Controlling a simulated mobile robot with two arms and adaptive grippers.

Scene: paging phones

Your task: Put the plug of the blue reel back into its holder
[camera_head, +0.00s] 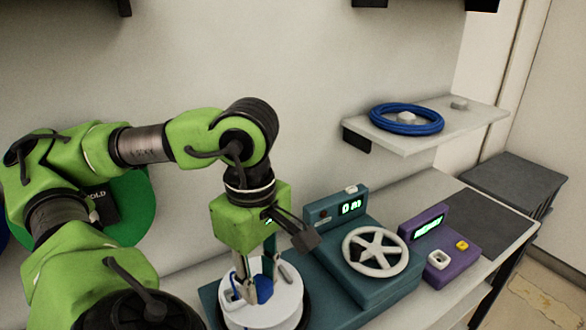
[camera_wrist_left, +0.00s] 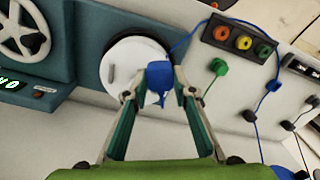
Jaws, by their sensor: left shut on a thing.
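My left gripper (camera_head: 262,285) reaches down over a white round disc (camera_head: 290,311). Its fingers are shut on a blue plug (camera_head: 264,289). In the left wrist view the plug (camera_wrist_left: 159,72) sits between the fingertips (camera_wrist_left: 160,93), in front of the white disc (camera_wrist_left: 126,50). A thin blue cord (camera_wrist_left: 186,40) runs near the plug toward the upper right. A bit of a blue round thing (camera_head: 3,228), perhaps the blue reel, shows at the left edge beside a green disc (camera_head: 138,212). My right gripper is not in view.
A teal box with a spoked wheel (camera_head: 376,251) and a purple box (camera_head: 440,244) stand right of the disc. A blue coil (camera_head: 406,119) lies on a shelf (camera_head: 470,123). The wrist view shows a panel with coloured rings (camera_wrist_left: 241,43) and a green plug (camera_wrist_left: 218,67).

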